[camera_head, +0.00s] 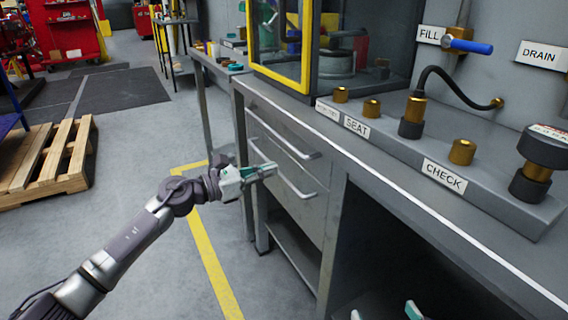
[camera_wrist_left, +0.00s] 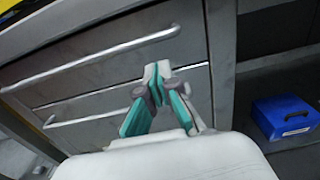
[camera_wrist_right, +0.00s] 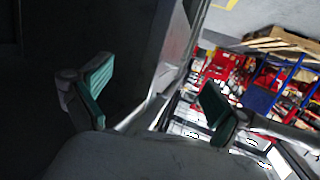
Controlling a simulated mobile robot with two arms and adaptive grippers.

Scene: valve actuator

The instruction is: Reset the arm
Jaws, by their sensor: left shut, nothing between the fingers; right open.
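My left gripper (camera_head: 270,170) is in front of the grey drawer unit (camera_head: 285,150) under the bench, near the drawer handles. In the left wrist view my left gripper (camera_wrist_left: 156,80) has its fingertips together with nothing between them, and the drawer fronts lie behind it. I cannot tell whether it touches a handle. My right gripper (camera_head: 412,312) shows only as fingertips at the bottom edge, in front of the open space under the bench. In the right wrist view my right gripper (camera_wrist_right: 150,95) has its fingers wide apart and empty.
The grey bench top (camera_head: 370,180) carries a fitting rail with SEAT (camera_head: 357,127) and CHECK (camera_head: 444,176) labels. A blue-handled valve (camera_head: 470,46) is on the wall. A blue box (camera_wrist_left: 285,116) sits under the bench. A wooden pallet (camera_head: 45,160) lies left; floor between is clear.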

